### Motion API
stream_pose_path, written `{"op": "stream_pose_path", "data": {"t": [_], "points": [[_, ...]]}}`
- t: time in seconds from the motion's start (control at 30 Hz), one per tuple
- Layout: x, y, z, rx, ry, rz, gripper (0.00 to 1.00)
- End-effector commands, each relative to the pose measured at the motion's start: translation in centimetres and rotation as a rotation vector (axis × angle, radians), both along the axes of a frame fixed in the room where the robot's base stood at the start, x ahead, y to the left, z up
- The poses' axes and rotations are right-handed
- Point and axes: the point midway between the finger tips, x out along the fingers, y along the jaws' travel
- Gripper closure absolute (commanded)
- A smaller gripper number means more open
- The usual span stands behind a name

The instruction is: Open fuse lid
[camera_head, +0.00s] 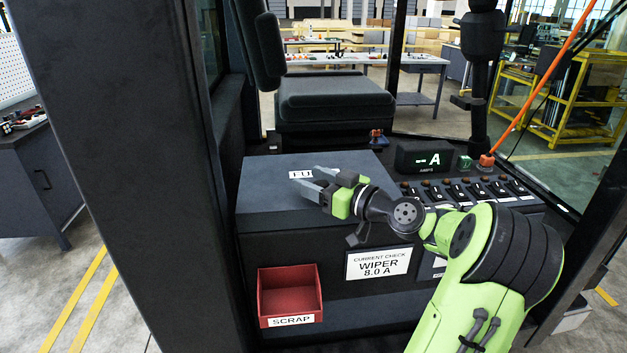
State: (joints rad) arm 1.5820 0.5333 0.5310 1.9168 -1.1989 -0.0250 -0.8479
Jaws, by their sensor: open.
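The fuse box lid (258,192) is a flat dark grey panel on top of the console, left of the switches. It looks closed and carries a white label reading "FU", the rest of which is hidden by my gripper. My gripper (300,180) is just above the lid beside the label, its grey fingers pointing left. It is open with nothing between the fingers. I cannot tell whether it touches the lid.
A red SCRAP bin (290,312) hangs low on the console front. A sign (378,263) reads "WIPER 8.0 A". A row of switches (465,190) and an ammeter display (425,158) lie right. The seat (335,100) stands behind. A cab pillar (130,150) rises left.

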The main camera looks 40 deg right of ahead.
Motion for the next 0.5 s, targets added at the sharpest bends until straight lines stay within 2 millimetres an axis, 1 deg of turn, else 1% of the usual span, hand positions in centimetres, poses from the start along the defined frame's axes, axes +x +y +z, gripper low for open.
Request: {"op": "stream_pose_path", "data": {"t": [0.1, 0.27, 0.5], "points": [[0.3, 0.01, 0.0, 0.001, 0.0, -0.002, 0.42], [0.27, 0.0, -0.02, 0.0, 0.0, -0.002, 0.42], [0.25, 0.01, -0.01, 0.0, 0.0, -0.002, 0.79]]}}
